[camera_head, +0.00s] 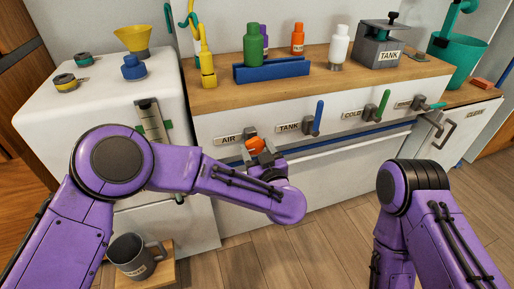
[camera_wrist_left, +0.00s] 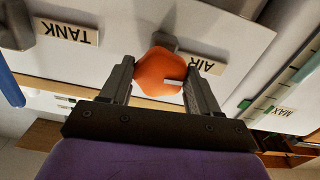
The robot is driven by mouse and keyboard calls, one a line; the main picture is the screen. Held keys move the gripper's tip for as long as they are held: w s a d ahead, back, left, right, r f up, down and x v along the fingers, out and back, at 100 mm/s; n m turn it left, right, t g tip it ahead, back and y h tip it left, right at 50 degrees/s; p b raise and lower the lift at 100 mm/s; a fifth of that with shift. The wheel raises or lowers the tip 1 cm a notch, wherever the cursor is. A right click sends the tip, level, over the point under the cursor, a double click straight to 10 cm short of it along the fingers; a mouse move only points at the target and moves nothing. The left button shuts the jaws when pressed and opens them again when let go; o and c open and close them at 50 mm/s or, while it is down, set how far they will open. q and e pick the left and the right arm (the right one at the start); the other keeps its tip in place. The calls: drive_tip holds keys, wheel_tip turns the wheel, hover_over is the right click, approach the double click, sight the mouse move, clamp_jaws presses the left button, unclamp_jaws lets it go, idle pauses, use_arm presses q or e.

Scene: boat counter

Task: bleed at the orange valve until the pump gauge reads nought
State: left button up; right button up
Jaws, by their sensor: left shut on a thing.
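The orange valve (camera_head: 256,145) is on the white counter front beside the AIR label (camera_head: 229,138). My left gripper (camera_head: 259,151) is shut on it; in the left wrist view the orange knob (camera_wrist_left: 160,70) sits between the two fingers. A tall sight gauge (camera_head: 151,120) with a scale is on the front left of the valve; it shows partly in the wrist view (camera_wrist_left: 275,98) with a MAX mark. I cannot read its level, nor tell whether it is the pump gauge. My right arm is at the right; its gripper is not in view.
Blue (camera_head: 319,117), green (camera_head: 383,105) and teal (camera_head: 433,106) handles stand to the right along the front. Bottles, a blue rack (camera_head: 272,70) and a yellow fitting with a hose (camera_head: 207,68) are on the worktop. A grey mug (camera_head: 134,257) stands low at the left.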

use_arm(q)
drive_tip(key=n+p, duration=0.1)
drive_tip(key=n, duration=0.2)
drive_tip(key=shift+r, duration=0.1)
drive_tip(key=shift+n+p, duration=0.4)
drive_tip(key=shift+n, duration=1.1)
drive_tip(key=o, duration=1)
drive_tip(key=shift+d, duration=0.1)
drive_tip(key=shift+o, duration=0.2)
